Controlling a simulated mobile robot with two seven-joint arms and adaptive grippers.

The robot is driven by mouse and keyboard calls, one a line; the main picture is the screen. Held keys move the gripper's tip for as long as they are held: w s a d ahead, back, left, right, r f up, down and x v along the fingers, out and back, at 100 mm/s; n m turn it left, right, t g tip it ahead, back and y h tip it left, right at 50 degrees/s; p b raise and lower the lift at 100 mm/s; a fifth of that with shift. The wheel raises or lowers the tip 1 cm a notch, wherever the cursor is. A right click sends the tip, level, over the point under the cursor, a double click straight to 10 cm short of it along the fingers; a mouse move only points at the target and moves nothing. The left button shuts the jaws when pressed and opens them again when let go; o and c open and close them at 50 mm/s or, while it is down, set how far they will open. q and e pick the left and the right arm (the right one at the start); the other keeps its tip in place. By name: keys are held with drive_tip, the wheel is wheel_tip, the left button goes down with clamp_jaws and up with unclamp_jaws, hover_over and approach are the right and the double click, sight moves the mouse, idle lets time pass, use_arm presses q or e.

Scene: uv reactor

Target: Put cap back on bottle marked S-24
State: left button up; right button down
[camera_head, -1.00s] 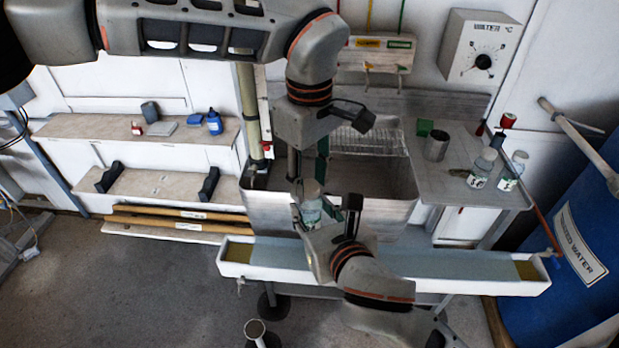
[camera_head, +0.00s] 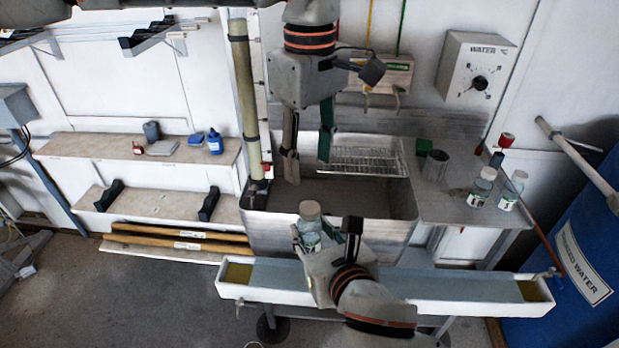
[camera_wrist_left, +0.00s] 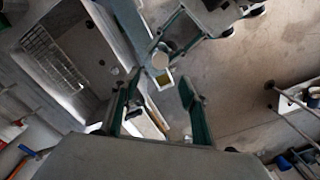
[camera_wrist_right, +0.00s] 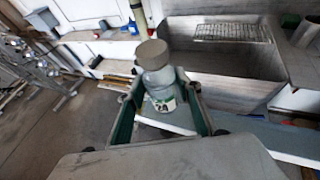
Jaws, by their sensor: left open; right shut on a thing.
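A clear bottle (camera_head: 309,232) with a green-and-white label stands upright in my right gripper (camera_head: 325,238), which is shut on it above the long trough. A round grey-beige cap (camera_head: 310,209) sits on the bottle's mouth. The bottle (camera_wrist_right: 157,82) and cap (camera_wrist_right: 152,53) show large in the right wrist view; the label's marking is too blurred to read surely. My left gripper (camera_head: 308,160) is open and empty, above the cap and apart from it. The left wrist view shows the cap (camera_wrist_left: 160,60) beyond its spread fingers (camera_wrist_left: 157,95).
A steel sink (camera_head: 350,198) with a wire rack lies behind. Two capped bottles (camera_head: 481,188) (camera_head: 511,190), a metal beaker (camera_head: 435,166) and a red-topped item (camera_head: 505,141) stand on the right-hand counter. The white-edged trough (camera_head: 440,303) runs below the right gripper.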

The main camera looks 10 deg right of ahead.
use_arm(q)
drive_tip(key=shift+r, duration=0.95)
